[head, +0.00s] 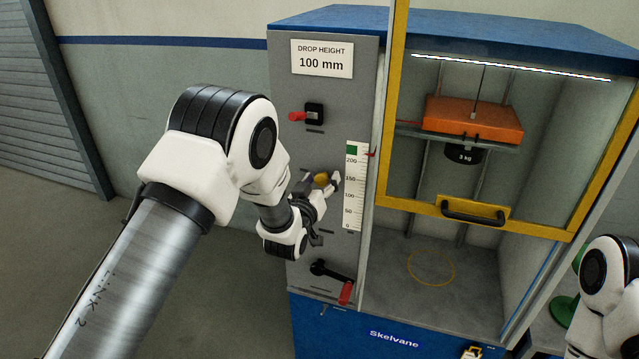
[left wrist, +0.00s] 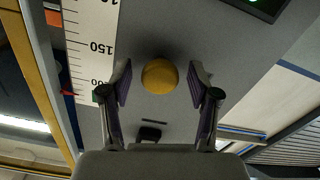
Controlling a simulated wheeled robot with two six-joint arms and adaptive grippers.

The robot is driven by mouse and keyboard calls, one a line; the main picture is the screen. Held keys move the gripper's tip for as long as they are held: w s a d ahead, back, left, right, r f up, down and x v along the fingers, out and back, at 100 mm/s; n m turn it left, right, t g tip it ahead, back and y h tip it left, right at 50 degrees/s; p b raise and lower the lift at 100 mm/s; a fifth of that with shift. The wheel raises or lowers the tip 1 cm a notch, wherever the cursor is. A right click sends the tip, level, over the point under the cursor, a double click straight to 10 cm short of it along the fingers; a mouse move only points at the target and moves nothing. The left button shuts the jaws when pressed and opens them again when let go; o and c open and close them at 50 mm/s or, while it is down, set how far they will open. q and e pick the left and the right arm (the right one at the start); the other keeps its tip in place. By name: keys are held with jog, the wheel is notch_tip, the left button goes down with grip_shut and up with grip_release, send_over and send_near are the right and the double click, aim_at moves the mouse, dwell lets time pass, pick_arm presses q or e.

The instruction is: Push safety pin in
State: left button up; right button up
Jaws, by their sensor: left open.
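A round yellow knob (head: 320,178) sticks out of the grey front panel (head: 330,97) of the test machine; it looks like the safety pin's head. It shows full face in the left wrist view (left wrist: 159,76). My left gripper (head: 322,182) is open in front of the panel, with its fingers on either side of the knob. In the left wrist view, gaps show between the knob and both fingers. How far the knob stands out is hard to tell. My right gripper is out of the head view; only part of my right arm shows at the lower right.
A black block with a red lever (head: 298,116) is above the knob, and a red-handled crank (head: 345,291) is below. A height scale (head: 354,188) is to the right. The yellow-framed door (head: 383,130) stands in front of the raised orange weight (head: 473,117).

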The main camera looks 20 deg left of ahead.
pick_arm(q)
jog(key=s, duration=1.1)
jog(key=shift+s+a, duration=0.2)
jog(key=shift+s, duration=0.2)
jog(key=shift+f, duration=0.1)
jog(key=s+a+f+g, duration=0.15)
jog(key=s+f, duration=0.25)
jog(key=f, duration=0.4)
jog(key=s+a+f+g+y, duration=0.1)
jog(key=s+f+g, duration=0.25)
jog(key=f, duration=0.35)
jog(key=s+a+f+g, duration=0.2)
jog(key=s+f, duration=0.3)
jog(key=f, duration=0.3)
jog(key=s+f+m+g, duration=0.1)
jog(key=s+f+g, duration=0.3)
jog(key=s, duration=0.8)
jog(key=s+f+m+g, duration=0.1)
jog(key=s+f+g, duration=0.4)
jog(key=s, duration=0.6)
jog(key=shift+s+d+g+h+b, duration=0.2)
jog(key=shift+s+g+h+b, duration=0.15)
jog(key=shift+g, duration=0.75)
jog(key=shift+f, duration=0.1)
